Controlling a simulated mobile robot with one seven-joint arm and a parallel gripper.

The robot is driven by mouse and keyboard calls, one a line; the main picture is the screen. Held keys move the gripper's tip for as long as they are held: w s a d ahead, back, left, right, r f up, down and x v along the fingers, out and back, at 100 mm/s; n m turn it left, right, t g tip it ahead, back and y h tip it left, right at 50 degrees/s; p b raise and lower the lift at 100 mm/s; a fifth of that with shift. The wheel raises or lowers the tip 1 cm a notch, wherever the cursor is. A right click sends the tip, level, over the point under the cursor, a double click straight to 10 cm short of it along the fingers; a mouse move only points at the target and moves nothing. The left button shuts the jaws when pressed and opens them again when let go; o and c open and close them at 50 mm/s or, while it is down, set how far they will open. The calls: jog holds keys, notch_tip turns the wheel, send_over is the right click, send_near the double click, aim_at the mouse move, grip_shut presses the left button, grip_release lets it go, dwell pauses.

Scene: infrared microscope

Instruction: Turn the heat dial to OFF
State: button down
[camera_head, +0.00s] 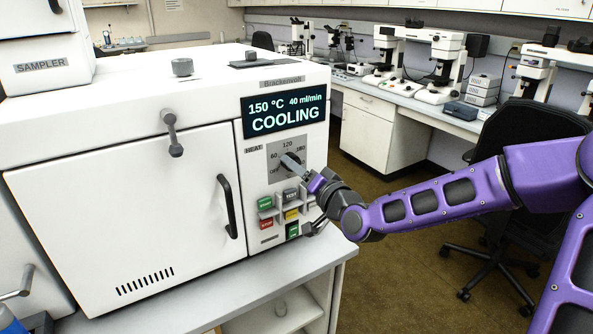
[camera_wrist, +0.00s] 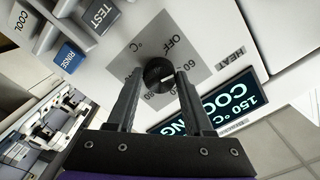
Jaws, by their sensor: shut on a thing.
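The heat dial (camera_head: 290,160) is a dark round knob on a grey square plate on the oven's right-hand front panel. The plate is marked OFF, 60, 120 and 180. In the wrist view the dial (camera_wrist: 158,73) sits between the two finger tips of my gripper (camera_wrist: 160,76), which is shut on it. A short white mark shows on the knob, but I cannot tell exactly which number it points to. OFF is readable on the plate beyond the knob. In the head view my gripper (camera_head: 302,168) reaches the dial from the right and partly covers it.
The display (camera_head: 285,110) above reads 150 °C, 40 ml/min, COOLING. Coloured push buttons (camera_head: 291,214) lie just below the dial. The oven door handle (camera_head: 228,206) stands out to the left. A black office chair (camera_head: 510,150) is behind my arm.

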jog(key=shift+r+n+b, duration=0.1)
jog(key=shift+n+b, duration=0.55)
jog(key=shift+n, duration=3.65)
jog(key=shift+w, duration=0.1)
jog(key=shift+c, duration=1.5)
grip_release()
jog(key=shift+d, duration=0.1)
